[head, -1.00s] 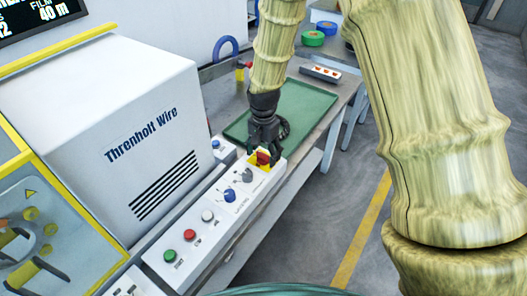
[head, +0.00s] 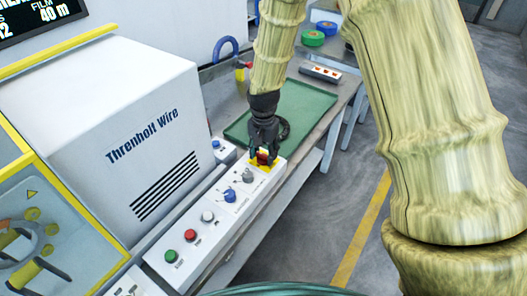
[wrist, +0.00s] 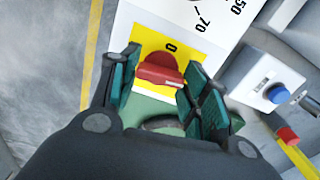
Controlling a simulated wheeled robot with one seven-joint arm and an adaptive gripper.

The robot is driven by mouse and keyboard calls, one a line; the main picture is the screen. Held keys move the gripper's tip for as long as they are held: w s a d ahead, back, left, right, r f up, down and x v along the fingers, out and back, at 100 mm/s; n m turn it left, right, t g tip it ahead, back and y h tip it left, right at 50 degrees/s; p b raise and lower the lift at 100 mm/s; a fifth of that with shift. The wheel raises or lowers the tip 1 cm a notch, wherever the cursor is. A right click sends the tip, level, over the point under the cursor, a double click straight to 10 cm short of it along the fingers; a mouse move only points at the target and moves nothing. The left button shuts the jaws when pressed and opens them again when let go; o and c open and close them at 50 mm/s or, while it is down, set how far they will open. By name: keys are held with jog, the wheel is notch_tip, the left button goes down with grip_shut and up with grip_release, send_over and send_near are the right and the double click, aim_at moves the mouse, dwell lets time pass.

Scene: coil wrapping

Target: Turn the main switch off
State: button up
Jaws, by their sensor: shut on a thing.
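The main switch is a red handle (wrist: 160,70) on a yellow plate (wrist: 190,45) marked 0 in the wrist view. In the head view the red handle (head: 262,157) shows at the far end of the white control panel. My gripper (head: 263,150) comes down onto it from above. In the wrist view my gripper (wrist: 157,90) has one finger on each side of the red handle and is shut on it. The 0 mark shows just above the handle. The handle's lower part and part of the plate are hidden by the fingers.
The panel also bears grey and blue knobs (head: 229,196) and white, red (head: 190,235) and green buttons. The white machine housing (head: 130,130) stands left of it. A small box with a blue button (wrist: 277,93) is close by.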

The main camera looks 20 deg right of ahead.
jog(key=n+p, duration=0.1)
jog(key=n, duration=0.3)
jog(key=shift+r+p, duration=0.1)
jog(key=shift+p, duration=0.25)
jog(key=n+p, duration=0.1)
jog(key=n, duration=0.4)
jog(key=n+p, duration=0.1)
jog(key=n, duration=0.2)
jog(key=shift+n, duration=0.3)
jog(key=shift+n+p, duration=0.65)
jog(key=shift+n, duration=1.35)
jog(key=o, duration=1)
jog(key=shift+d, duration=0.1)
